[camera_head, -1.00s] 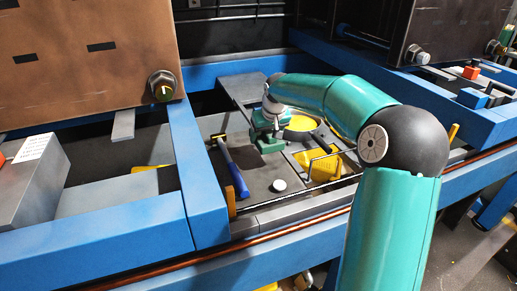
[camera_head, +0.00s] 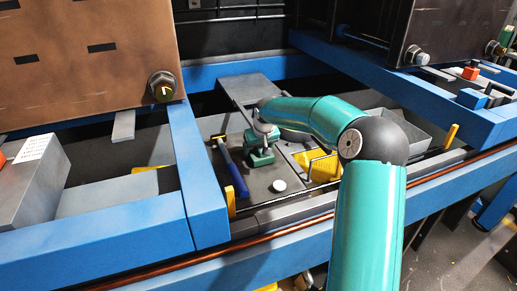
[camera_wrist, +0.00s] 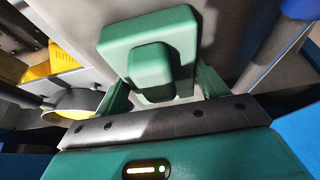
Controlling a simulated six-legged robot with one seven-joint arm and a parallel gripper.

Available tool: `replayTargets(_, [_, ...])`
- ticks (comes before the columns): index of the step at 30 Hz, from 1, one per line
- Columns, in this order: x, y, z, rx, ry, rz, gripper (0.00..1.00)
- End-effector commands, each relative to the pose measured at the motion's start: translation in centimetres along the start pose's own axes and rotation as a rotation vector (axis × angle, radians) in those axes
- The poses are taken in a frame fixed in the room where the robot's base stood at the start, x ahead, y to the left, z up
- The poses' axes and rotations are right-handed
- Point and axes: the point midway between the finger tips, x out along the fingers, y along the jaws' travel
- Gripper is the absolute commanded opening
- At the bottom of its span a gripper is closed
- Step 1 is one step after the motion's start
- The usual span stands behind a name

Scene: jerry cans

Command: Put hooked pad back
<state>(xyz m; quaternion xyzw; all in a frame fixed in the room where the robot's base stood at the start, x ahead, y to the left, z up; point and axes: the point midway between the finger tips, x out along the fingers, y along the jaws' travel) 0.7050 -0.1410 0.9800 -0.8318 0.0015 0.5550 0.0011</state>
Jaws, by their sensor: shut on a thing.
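The pad is a green rounded block with a raised knob, seen in the wrist view (camera_wrist: 148,30) and low over the grey tray in the head view (camera_head: 261,161). My gripper (camera_wrist: 160,88) is shut on the knob, with one green finger on each side. It also shows in the head view (camera_head: 261,142), above the pad. I cannot see a hook on the pad, and I cannot tell whether the pad touches the tray (camera_head: 262,196).
A blue-handled hammer (camera_head: 232,173) lies just left of the pad. A white round cap (camera_head: 279,185) is in front of it. A yellow bin (camera_head: 325,169) stands to the right. Blue frame beams (camera_head: 196,180) border the tray. A dark round pan (camera_wrist: 72,103) shows left in the wrist view.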

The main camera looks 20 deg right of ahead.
Motion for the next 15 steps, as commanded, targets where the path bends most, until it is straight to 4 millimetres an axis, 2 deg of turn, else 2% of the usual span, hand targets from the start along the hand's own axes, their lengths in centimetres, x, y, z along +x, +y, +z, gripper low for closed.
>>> replayTargets(3, [0.33,0.0,0.15,0.0,-0.001,0.0,0.52])
replayTargets(4, [0.31,0.02,0.15,0.0,-0.001,0.0,0.78])
replayTargets(6, [0.3,0.02,0.15,0.0,-0.001,0.0,0.92])
replayTargets(15, [0.28,0.01,0.14,0.0,-0.001,0.0,0.94])
